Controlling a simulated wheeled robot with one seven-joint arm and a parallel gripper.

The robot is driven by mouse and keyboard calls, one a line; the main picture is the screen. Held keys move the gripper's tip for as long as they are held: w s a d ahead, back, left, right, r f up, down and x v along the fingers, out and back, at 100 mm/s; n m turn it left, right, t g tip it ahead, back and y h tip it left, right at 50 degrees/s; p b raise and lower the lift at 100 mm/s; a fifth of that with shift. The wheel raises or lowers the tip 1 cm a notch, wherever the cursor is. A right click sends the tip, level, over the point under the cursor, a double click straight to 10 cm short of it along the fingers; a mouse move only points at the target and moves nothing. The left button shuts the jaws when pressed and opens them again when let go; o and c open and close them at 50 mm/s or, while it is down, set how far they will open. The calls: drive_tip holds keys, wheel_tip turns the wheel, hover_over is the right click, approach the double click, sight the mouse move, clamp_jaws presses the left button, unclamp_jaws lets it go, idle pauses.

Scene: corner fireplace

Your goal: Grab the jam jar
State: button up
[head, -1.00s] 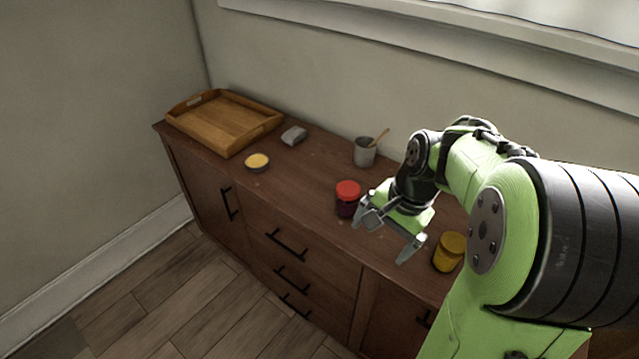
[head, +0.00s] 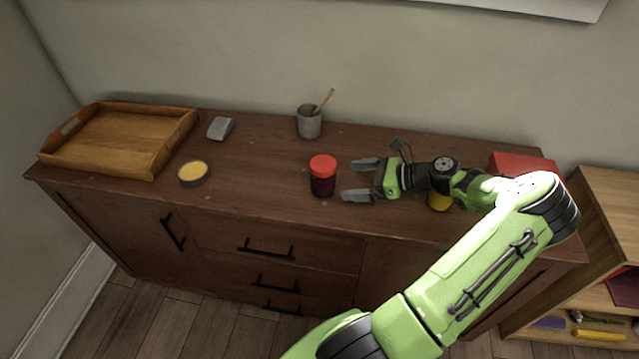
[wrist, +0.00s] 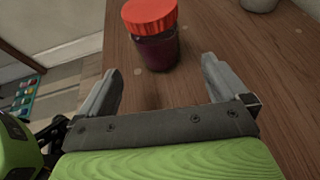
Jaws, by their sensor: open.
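The jam jar (head: 323,177) has a red lid and dark purple contents. It stands upright on the wooden sideboard, near the middle. My gripper (head: 353,180) is just to the right of the jar, low over the top, with its open fingers pointing left at it. In the wrist view, the jar (wrist: 155,42) stands ahead of my open gripper (wrist: 160,78), roughly in line with the gap between the fingertips. The space between the fingers is empty, and the jar looks just beyond the tips.
A grey mug (head: 309,123) with a wooden stick stands behind the jar. To the left are a shallow tin (head: 193,174), a grey block (head: 220,129) and a wooden tray (head: 186,128).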

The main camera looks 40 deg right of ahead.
sight(323, 182)
drive_tip(key=b+x, duration=0.3)
drive_tip(key=x, duration=0.6)
drive_tip(key=shift+w+a+f+b, duration=0.15)
drive_tip(key=shift+a+b, duration=0.1)
drive_tip(key=shift+b, duration=0.05)
